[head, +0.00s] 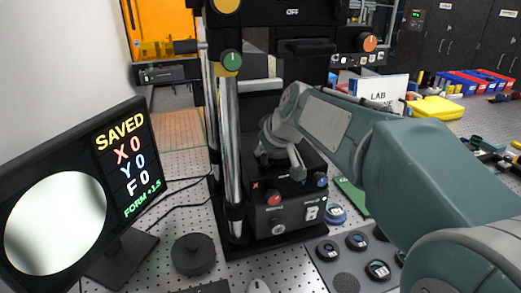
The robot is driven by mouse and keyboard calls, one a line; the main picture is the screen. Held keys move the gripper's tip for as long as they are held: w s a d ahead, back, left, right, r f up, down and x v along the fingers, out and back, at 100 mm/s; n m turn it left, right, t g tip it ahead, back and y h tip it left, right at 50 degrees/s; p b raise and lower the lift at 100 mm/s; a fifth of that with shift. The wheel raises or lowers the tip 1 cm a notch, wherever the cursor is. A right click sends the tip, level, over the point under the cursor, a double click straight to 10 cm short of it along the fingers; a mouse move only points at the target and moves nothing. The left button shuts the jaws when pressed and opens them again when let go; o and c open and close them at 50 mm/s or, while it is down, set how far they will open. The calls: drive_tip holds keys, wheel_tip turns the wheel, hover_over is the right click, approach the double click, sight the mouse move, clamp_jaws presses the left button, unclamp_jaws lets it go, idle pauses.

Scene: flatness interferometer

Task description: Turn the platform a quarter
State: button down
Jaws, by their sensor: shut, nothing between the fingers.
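The flatness interferometer is a black instrument with a chrome column (231,150) in the middle of the head view. Its dark stage block (316,163) sits low on the base, with a red knob (271,198) marked X and a blue knob (320,180). My gripper (297,172) is shut and empty, pointing down over this stage. My arm reaches in from the right. The gripper and wrist hide most of the stage top, so I cannot tell the platform's angle or whether the gripper touches it.
A monitor (120,150) at left reads SAVED, X 0, Y 0, F 0, beside a blank white disc. A black round puck (193,254) stands in front. A grey tray (345,283) holds several round pieces at lower right. A LAB sign (383,93) and yellow case (436,108) stand behind.

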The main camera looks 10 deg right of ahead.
drive_tip(key=shift+s+d+n, duration=0.1)
drive_tip(key=shift+d+n, duration=0.1)
drive_tip(key=shift+n, duration=0.1)
drive_tip(key=shift+s+d+n+g+y, duration=0.2)
drive_tip(key=shift+d+n+g+y, duration=0.25)
drive_tip(key=shift+n, duration=0.3)
drive_tip(key=shift+s+d+n+g+y, duration=0.2)
drive_tip(key=shift+d+n+g+y, duration=0.15)
drive_tip(key=shift+n+y, duration=0.3)
drive_tip(key=shift+s+d+n+g+y, duration=0.2)
drive_tip(key=shift+d+n+g, duration=0.3)
drive_tip(key=shift+n, duration=0.4)
drive_tip(key=shift+s+d+n+g+y, duration=0.1)
drive_tip(key=shift+d+n+g+y, duration=0.3)
drive_tip(key=shift+n, duration=0.5)
drive_tip(key=shift+d, duration=0.4)
